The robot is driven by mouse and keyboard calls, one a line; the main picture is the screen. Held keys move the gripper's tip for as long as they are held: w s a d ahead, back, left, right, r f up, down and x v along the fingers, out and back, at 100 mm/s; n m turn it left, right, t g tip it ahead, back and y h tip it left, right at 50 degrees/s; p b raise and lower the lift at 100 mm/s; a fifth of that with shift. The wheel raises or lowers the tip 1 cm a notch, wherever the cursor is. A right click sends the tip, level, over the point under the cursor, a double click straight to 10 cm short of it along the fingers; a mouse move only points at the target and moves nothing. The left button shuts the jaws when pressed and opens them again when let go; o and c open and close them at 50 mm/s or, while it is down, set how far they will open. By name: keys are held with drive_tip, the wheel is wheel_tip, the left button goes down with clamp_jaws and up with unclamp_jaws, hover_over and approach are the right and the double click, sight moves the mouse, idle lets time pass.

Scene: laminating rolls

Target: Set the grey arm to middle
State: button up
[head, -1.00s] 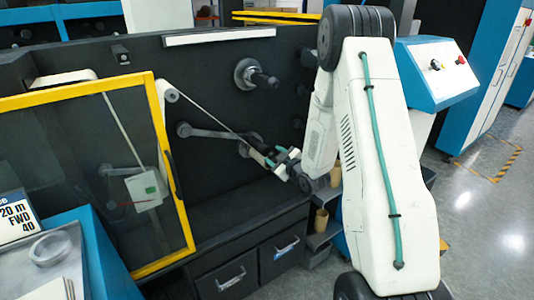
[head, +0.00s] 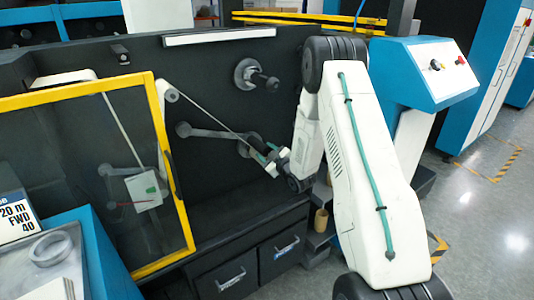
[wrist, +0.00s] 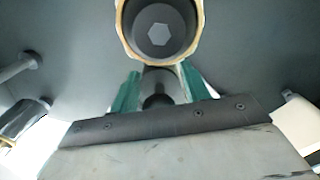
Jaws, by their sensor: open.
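The grey arm (head: 208,132) is on the dark machine panel, running right from its round pivot (head: 183,130) and slightly down. Its right end is partly hidden behind my gripper (head: 262,155). In the wrist view my gripper (wrist: 160,85) has its two green fingers apart, with a dark, round-ended part (wrist: 157,88) between or just beyond them. I cannot tell whether the fingers touch it. Above them is a dark round end with a hexagonal centre and a tan rim (wrist: 158,30).
A yellow-framed clear guard (head: 180,195) stands open at left. A grey spindle (head: 250,75) juts from the panel above my gripper. A pale strip of web (head: 215,115) runs down toward my gripper. Drawers (head: 230,280) and a tan cardboard core (head: 321,220) are below.

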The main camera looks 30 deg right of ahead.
clamp_jaws()
wheel_tip(320, 180, up, 11)
drive_tip(key=d+n, duration=0.2)
drive_tip(key=n, duration=0.2)
drive_tip(key=shift+f, duration=0.2)
unclamp_jaws()
drive_tip(key=s, duration=0.7)
drive_tip(key=shift+s+d, duration=0.15)
drive_tip(key=shift+s, duration=0.25)
